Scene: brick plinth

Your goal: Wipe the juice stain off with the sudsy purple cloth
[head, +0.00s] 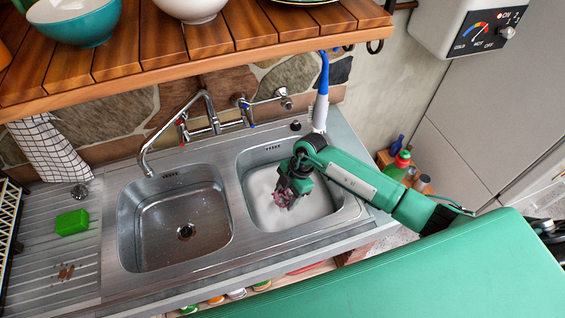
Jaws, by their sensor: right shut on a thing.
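My right gripper (287,190) points down into the right sink basin (340,212). It is shut on a small crumpled pinkish-purple cloth (281,198), mostly hidden by the fingers. Pale, whitish water or suds fill the bottom of this basin around the cloth. A small brownish-red stain (66,271) lies on the ribbed metal drainboard (40,255) at the far left, well away from the gripper. My left gripper is not in view.
A green sponge or soap block (72,222) lies on the drainboard behind the stain. The left basin (178,228) is empty. A faucet (172,135) arches between gripper and drainboard. A wooden shelf (190,55) with bowls overhangs the back. A checked towel (52,148) hangs at left.

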